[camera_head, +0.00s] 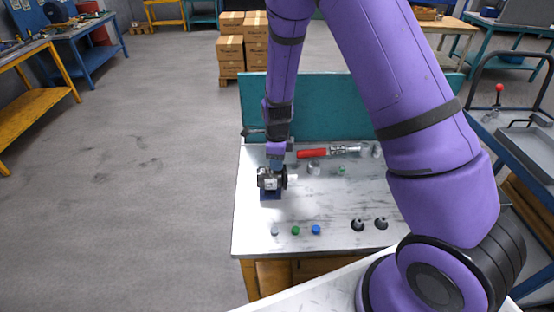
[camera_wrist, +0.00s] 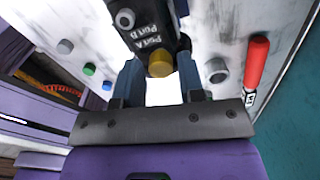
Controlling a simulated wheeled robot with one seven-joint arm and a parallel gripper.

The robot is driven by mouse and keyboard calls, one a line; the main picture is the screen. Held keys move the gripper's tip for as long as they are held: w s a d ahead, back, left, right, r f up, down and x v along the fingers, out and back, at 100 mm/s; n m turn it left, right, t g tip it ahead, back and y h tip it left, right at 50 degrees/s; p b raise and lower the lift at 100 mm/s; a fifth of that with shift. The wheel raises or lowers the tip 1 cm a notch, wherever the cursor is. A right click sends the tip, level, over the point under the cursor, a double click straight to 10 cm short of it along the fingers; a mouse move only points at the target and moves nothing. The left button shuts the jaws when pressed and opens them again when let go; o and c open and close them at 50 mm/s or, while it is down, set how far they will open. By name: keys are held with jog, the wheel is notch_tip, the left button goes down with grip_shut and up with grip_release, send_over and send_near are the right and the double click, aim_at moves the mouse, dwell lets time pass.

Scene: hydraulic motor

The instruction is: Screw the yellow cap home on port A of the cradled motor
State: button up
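The yellow cap (camera_wrist: 160,64) is beside the Port A label, between my fingertips. My gripper (camera_wrist: 161,68) straddles the cap, with one finger on each side. Whether both fingers press on it is not clear. The cap hides the port and its thread, so its seating cannot be seen. In the head view my gripper (camera_head: 276,163) points down at the motor, and the cap is not distinguishable.
A red-handled tool (camera_head: 312,153) lies at the table's back, before a teal panel (camera_head: 350,105). The table middle is clear.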

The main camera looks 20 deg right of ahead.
jog(key=shift+r, duration=0.15)
jog(key=shift+r, duration=0.35)
jog(key=n, duration=0.4)
jog(key=shift+n, duration=0.4)
jog(key=n, duration=0.5)
jog(key=shift+n, duration=0.3)
grip_shut()
jog(key=m, duration=0.5)
jog(key=shift+f, duration=0.1)
jog(key=shift+d+m, duration=0.1)
jog(key=shift+m, duration=0.4)
